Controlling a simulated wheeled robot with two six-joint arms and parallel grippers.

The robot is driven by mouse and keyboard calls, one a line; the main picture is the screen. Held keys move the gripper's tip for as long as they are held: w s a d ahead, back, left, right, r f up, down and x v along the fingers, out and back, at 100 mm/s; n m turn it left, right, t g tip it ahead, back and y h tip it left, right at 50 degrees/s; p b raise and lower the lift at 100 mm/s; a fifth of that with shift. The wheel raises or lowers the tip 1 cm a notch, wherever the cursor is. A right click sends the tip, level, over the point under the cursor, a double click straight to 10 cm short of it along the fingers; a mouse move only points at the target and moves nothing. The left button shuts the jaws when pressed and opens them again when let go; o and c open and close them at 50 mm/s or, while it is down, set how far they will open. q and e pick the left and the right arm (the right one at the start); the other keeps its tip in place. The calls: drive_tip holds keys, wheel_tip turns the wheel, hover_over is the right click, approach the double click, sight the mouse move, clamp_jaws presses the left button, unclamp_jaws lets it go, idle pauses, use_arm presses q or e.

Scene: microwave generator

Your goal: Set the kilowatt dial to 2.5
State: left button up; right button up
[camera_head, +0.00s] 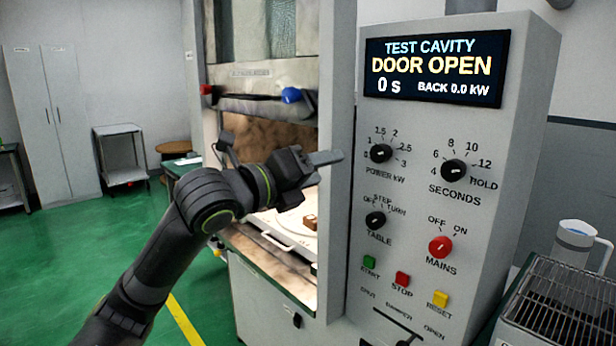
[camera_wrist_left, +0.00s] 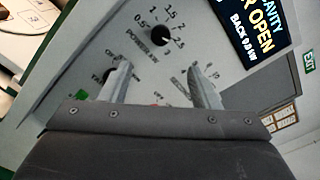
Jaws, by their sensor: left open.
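The kilowatt dial is a black round knob (camera_head: 380,153) labelled POWER KW, high on the left of the grey control panel. Its scale runs from below 1 at the left over the top to 2.5 and 3 at the right. It also shows near the top middle of the left wrist view (camera_wrist_left: 160,37). It has a small pale mark, but I cannot tell its exact setting. My left gripper (camera_head: 330,158) is just left of the dial, fingers toward the panel. In the left wrist view its two fingers (camera_wrist_left: 162,82) are apart and empty, with the dial beyond them. My right gripper is not in view.
The seconds dial (camera_head: 454,170), table dial (camera_head: 375,220) and red mains knob (camera_head: 440,246) sit nearby, with coloured buttons below. The display (camera_head: 437,68) reads DOOR OPEN and 0.0 kW. The open cavity lies behind my left arm. A wire rack (camera_head: 560,305) stands at right.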

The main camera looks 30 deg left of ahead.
use_arm(q)
drive_tip(key=shift+v, duration=1)
drive_tip(key=shift+w, duration=0.1)
